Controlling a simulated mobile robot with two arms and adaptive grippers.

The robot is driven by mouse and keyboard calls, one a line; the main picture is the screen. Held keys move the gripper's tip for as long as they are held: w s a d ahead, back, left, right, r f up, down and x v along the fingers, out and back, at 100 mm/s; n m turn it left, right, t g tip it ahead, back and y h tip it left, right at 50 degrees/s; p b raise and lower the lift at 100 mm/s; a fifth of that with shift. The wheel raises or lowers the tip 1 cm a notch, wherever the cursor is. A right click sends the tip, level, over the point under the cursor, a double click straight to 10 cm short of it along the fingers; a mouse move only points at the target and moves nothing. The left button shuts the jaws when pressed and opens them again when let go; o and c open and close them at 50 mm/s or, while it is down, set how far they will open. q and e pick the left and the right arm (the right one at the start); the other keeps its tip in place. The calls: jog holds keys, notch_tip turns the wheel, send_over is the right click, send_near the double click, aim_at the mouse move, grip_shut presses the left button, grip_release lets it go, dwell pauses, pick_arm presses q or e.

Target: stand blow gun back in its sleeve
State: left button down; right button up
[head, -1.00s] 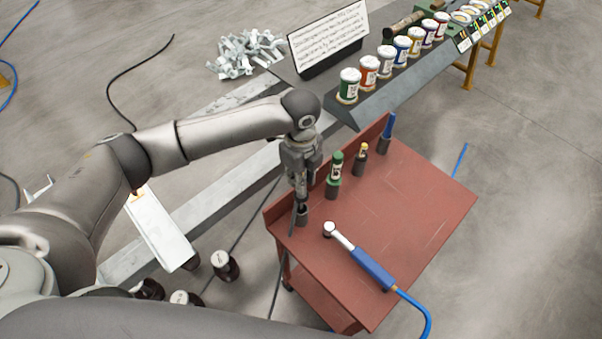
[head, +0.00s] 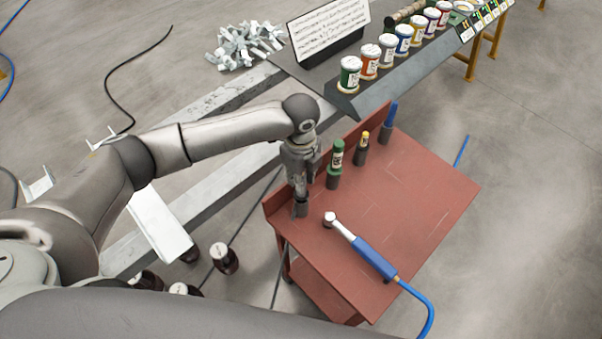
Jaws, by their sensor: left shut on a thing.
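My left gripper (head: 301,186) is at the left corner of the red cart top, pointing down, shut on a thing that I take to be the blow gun. The gripper hides nearly all of it, so its shape and tilt cannot be told. A dark grey sleeve (head: 300,208) stands directly below the fingers at the cart's left edge. The held thing's lower end is at or in the sleeve mouth; how deep it sits is hidden. My right gripper is not in view.
On the red cart (head: 410,215), sleeves along the back hold a green tool (head: 337,155), a yellow-topped tool (head: 364,138) and a blue tool (head: 391,115). A blue-handled tool (head: 372,257) with a hose lies in front. Paint cans (head: 349,75) line a bench behind.

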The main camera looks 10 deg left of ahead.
pick_arm(q)
jog(key=shift+f+b, duration=0.4)
jog(key=shift+f, duration=0.6)
jog(key=c, duration=1.2)
grip_release()
notch_tip(320, 180, up, 12)
jog(key=shift+r, duration=0.1)
